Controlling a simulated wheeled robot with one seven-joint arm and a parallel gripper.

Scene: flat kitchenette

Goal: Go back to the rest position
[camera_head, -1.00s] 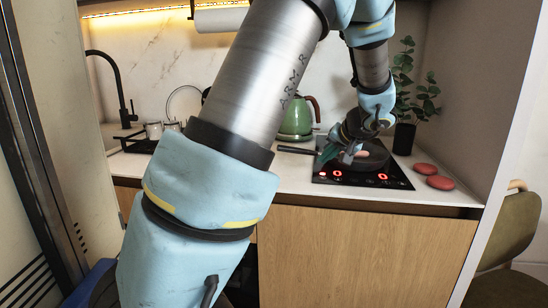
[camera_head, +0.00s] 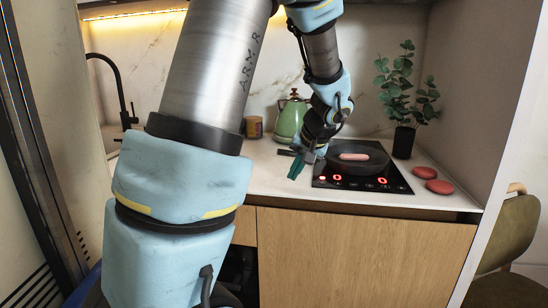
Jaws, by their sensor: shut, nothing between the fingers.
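My gripper (camera_head: 300,168) shows in the head view at the left end of the cooktop, with its dark green fingers pointing down. It is shut and empty, apart from the pan and a little above the counter. My arm reaches from the lower left across the picture to it. The dark frying pan (camera_head: 372,166) sits on the black cooktop (camera_head: 398,184) and holds a pink sausage-like piece (camera_head: 354,156). The pan's handle is partly hidden behind my gripper.
A green kettle (camera_head: 289,120) and a brownish canister (camera_head: 253,127) stand behind my arm. A potted plant (camera_head: 404,140) is at the back right. Two red round pieces (camera_head: 439,187) lie right of the cooktop. A black faucet (camera_head: 123,95) stands left.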

